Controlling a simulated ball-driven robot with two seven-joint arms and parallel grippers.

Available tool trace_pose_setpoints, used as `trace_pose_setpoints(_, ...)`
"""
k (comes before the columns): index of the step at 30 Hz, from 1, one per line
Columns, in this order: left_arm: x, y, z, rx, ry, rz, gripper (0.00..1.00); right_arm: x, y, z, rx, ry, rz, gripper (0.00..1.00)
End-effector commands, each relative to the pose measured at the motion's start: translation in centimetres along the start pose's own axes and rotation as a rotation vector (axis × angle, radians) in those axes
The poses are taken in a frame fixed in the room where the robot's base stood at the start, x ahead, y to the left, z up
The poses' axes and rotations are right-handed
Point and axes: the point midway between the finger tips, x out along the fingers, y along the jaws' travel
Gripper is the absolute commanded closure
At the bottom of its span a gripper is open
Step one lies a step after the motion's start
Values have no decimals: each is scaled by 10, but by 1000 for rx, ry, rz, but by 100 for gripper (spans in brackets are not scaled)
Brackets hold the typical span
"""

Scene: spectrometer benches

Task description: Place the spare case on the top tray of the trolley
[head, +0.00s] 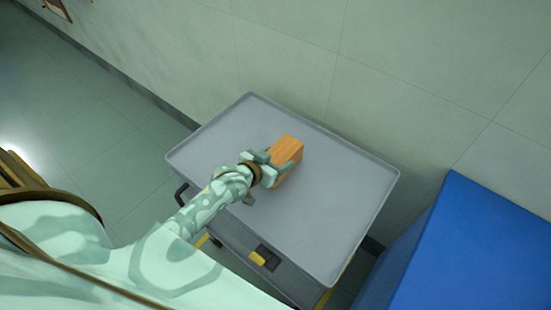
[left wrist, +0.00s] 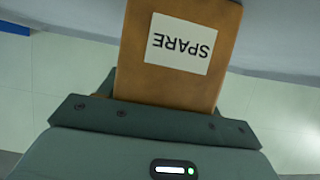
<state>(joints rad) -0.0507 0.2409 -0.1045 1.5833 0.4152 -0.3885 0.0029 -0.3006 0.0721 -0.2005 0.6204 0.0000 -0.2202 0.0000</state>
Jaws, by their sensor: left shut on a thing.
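The spare case (head: 287,152) is an orange-brown wooden-looking block. In the left wrist view the case (left wrist: 170,85) carries a white label reading SPARE, upside down. My left gripper (head: 272,165) is shut on the case and covers its near end. The grey top tray of the trolley (head: 335,205) has a low raised rim, and the case is over its middle in the head view. I cannot tell whether the case touches the tray. My right gripper is not in view.
A blue box-like surface (head: 480,245) stands at the right, close to the trolley. A pale panelled wall (head: 430,80) runs behind the tray. The rest of the tray is bare. Tiled floor (head: 85,115) lies open at the left.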

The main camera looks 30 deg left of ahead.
Motion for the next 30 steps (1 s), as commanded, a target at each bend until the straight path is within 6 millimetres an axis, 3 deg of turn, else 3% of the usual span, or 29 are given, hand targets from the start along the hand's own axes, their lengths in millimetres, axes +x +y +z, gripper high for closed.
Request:
trace_pose_setpoints(1, 0, 0, 1, 1, -1, 0, 31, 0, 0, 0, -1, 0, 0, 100)
trace_pose_setpoints(3, 0, 0, 1, 0, -1, 0, 15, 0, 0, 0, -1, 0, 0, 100)
trace_pose_setpoints(14, -5, 0, -3, 0, 0, 0, 15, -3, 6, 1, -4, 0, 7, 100)
trace_pose_setpoints(24, -79, 0, -4, 0, -1, 1, 15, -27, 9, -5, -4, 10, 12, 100)
trace_pose_setpoints(30, -112, 0, -3, 1, -1, 0, 15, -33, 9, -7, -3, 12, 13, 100)
